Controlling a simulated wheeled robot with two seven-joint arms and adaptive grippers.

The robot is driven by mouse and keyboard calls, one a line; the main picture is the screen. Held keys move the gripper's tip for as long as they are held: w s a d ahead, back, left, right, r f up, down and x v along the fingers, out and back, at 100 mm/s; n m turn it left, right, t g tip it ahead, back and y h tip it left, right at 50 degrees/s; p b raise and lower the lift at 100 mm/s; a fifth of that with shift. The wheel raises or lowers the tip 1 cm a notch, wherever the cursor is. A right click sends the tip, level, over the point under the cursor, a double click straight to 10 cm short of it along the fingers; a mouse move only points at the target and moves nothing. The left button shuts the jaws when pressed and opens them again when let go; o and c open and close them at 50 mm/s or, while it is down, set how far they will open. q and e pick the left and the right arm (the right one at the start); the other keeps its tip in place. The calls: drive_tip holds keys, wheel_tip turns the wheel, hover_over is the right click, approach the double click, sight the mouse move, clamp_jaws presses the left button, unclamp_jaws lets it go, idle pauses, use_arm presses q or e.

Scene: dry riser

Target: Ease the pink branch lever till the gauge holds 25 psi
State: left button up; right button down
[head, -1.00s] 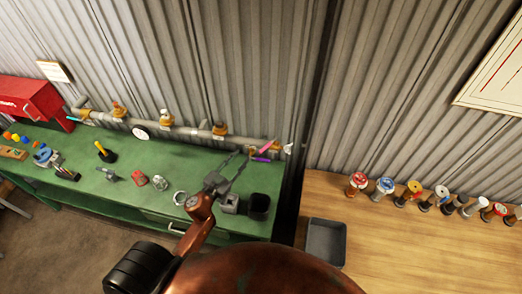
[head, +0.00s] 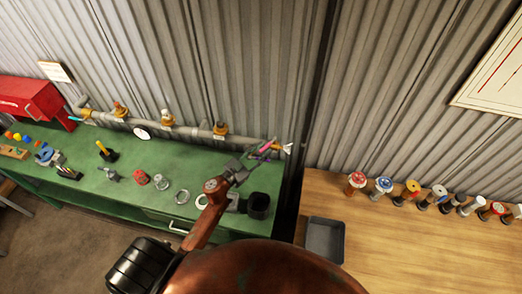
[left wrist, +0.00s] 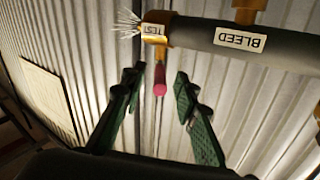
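The pink branch lever (head: 267,144) is at the right end of the grey pipe (head: 190,130) over the green bench. My left gripper (head: 259,154) is close to the lever. Its fingers (left wrist: 158,76) are open, one on each side of the pink tip, with visible gaps. The gauge (head: 141,132) is a white dial on the pipe, too small to read. My right gripper is not in view.
A white spray (left wrist: 127,24) shows at the pipe end. A black cup (head: 258,205) and several fittings stand on the green bench (head: 135,190). A grey tray (head: 325,240) and several valves are on the wooden table.

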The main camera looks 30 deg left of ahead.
use_arm(q)
drive_tip(key=shift+c, duration=0.6)
clamp_jaws()
